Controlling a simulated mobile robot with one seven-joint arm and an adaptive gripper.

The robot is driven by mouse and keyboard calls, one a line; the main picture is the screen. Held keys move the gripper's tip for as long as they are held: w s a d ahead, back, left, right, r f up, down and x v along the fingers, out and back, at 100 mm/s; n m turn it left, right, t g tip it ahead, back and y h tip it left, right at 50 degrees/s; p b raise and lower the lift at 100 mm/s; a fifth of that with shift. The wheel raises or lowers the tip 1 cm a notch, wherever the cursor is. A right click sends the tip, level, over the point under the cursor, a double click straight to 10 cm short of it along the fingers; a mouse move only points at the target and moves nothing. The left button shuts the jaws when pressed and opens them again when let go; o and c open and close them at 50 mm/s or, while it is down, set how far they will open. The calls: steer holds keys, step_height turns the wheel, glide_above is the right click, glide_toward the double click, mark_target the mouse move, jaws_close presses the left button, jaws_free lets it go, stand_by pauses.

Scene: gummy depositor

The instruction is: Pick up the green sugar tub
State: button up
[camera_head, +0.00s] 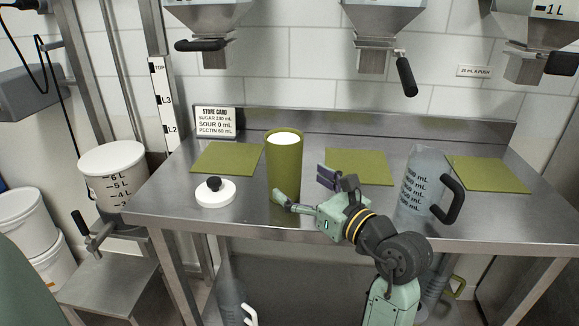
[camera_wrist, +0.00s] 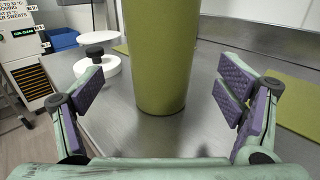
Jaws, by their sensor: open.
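The green sugar tub (camera_head: 285,168) is a tall olive-green cylinder with white contents at its open top. It stands upright on the steel table, in front of the back ledge. In the wrist view the tub (camera_wrist: 157,60) rises in the middle, its top cut off by the frame. My gripper (camera_head: 303,190) is low over the table at the tub's front right. In the wrist view my gripper (camera_wrist: 160,95) is open, with one purple-padded finger on each side. The tub stands between and beyond the fingers, with gaps on both sides, and neither pad touches it.
A white lid with a black knob (camera_head: 215,192) lies left of the tub. A clear measuring jug (camera_head: 415,185) stands to the right, beyond my wrist. Green mats (camera_head: 228,157) lie along the steel table (camera_head: 180,205). Metal hoppers (camera_head: 372,22) hang above. A store card (camera_head: 215,121) stands behind.

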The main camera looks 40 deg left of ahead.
mark_target(284, 170)
steer(key=p+x, duration=0.1)
steer(key=x, duration=0.2)
steer(key=p+x, duration=0.1)
steer(key=x, duration=0.2)
steer(key=shift+r, duration=0.2)
steer(key=shift+w+a+f, duration=0.1)
steer(key=shift+a, duration=0.1)
steer(key=shift+c, duration=0.2)
steer(key=c, duration=1.7)
